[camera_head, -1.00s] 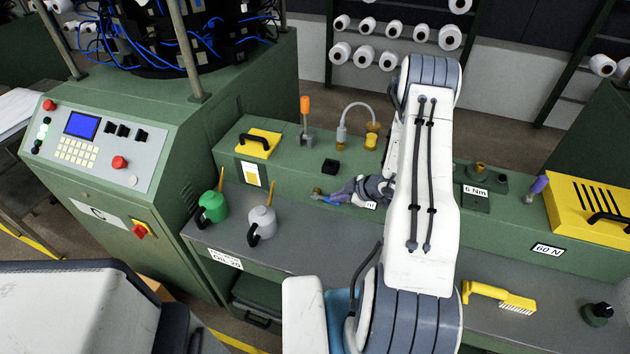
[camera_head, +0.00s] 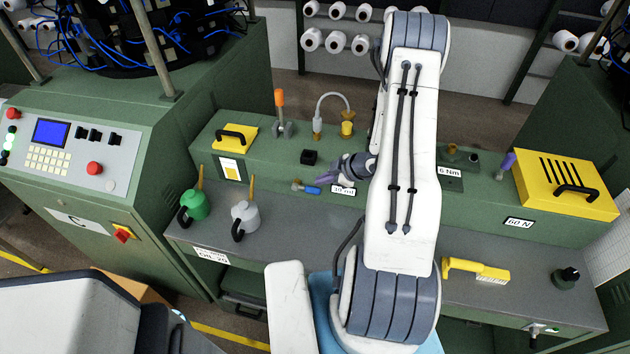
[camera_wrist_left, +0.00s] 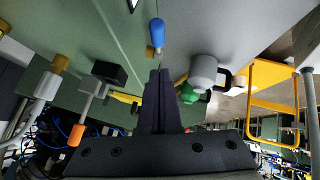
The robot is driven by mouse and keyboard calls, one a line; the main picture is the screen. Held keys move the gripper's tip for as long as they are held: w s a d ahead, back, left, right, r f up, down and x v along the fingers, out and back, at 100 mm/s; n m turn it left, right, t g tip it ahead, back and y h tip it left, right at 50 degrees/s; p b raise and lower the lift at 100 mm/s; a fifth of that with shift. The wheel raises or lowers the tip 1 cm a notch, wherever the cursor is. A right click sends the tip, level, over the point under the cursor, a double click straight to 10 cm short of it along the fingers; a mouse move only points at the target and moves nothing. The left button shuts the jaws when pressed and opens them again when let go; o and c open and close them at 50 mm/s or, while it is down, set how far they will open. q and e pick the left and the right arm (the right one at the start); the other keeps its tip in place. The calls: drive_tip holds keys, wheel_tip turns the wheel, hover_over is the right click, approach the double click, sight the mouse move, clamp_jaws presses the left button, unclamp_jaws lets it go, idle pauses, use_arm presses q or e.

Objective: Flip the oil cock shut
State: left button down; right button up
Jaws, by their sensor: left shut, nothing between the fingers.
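The oil cock has a small brass body (camera_head: 297,185) on the front face of the green bench housing. Its blue lever (camera_head: 312,190) lies roughly level, pointing right from the brass body. In the left wrist view the blue lever (camera_wrist_left: 157,32) and brass end (camera_wrist_left: 150,51) show just beyond the fingertips. My left gripper (camera_head: 323,178) is shut and empty, just above and right of the lever. Its dark fingers (camera_wrist_left: 160,72) are together in the wrist view. A small gap seems to separate fingers and lever. My right gripper is not in view.
A green oil can (camera_head: 195,206) and a grey one (camera_head: 246,218) stand on the bench left of the cock. A black block (camera_head: 309,157) and an orange-handled lever (camera_head: 280,110) are above it. A yellow brush (camera_head: 478,270) lies at right.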

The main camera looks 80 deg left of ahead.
use_arm(q)
drive_tip(key=v, duration=0.7)
drive_tip(key=shift+w+d+f, duration=0.2)
drive_tip(key=shift+w+f, duration=0.1)
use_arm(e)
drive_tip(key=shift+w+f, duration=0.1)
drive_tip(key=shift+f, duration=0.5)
